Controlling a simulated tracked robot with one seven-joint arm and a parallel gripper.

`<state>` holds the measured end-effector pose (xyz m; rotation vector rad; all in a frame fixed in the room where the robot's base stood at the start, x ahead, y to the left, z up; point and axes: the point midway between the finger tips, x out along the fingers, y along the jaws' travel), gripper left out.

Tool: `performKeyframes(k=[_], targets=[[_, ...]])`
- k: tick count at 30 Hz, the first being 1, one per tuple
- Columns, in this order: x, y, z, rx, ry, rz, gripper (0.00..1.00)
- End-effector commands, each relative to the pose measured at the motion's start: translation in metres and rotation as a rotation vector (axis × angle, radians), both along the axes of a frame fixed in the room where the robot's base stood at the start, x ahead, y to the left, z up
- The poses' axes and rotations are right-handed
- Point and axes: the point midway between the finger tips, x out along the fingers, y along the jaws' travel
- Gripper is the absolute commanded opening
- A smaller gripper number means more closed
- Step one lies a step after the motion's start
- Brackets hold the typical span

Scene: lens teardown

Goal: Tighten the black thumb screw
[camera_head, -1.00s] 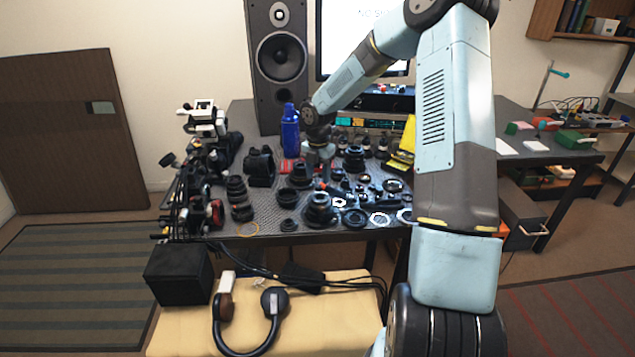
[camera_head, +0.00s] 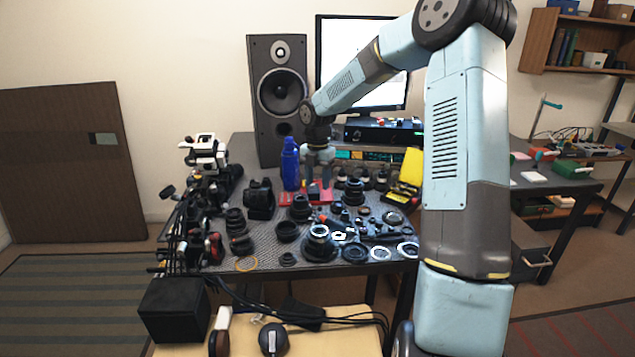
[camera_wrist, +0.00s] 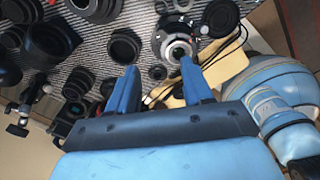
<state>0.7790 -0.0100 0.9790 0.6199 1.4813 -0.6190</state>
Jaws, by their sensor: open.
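My gripper (camera_wrist: 160,74) is open and empty; its two blue fingers show in the wrist view above the lens parts, apart from each other. In the head view my gripper (camera_head: 318,184) is over the back middle of the workbench (camera_head: 262,262), just right of the blue bottle. I cannot make out the black thumb screw for certain. A small dark knob on a metal rod (camera_wrist: 18,129) shows at the left of the wrist view, beside a rig. The camera rig (camera_head: 190,215) stands at the table's left side in the head view; its small knobs are too small to tell apart.
The blue bottle (camera_head: 290,164) and speaker (camera_head: 280,95) stand at the back. Many lens barrels and rings crowd the table, with a ring-mounted lens (camera_wrist: 178,50) near my fingertips' line. A yellow case (camera_head: 410,168) is at right.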

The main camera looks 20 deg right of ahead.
Motion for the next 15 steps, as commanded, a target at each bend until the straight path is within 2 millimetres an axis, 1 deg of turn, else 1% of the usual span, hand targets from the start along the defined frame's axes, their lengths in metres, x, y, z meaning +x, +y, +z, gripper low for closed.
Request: performKeyframes(k=[4,7,15], targets=[[0.001,0.000,-0.004,-0.003,0.014,-0.041,0.50],[0.004,-0.001,-0.011,-0.013,0.045,-0.140,0.50],[0.015,-0.006,-0.035,-0.095,0.156,-0.579,0.50]])
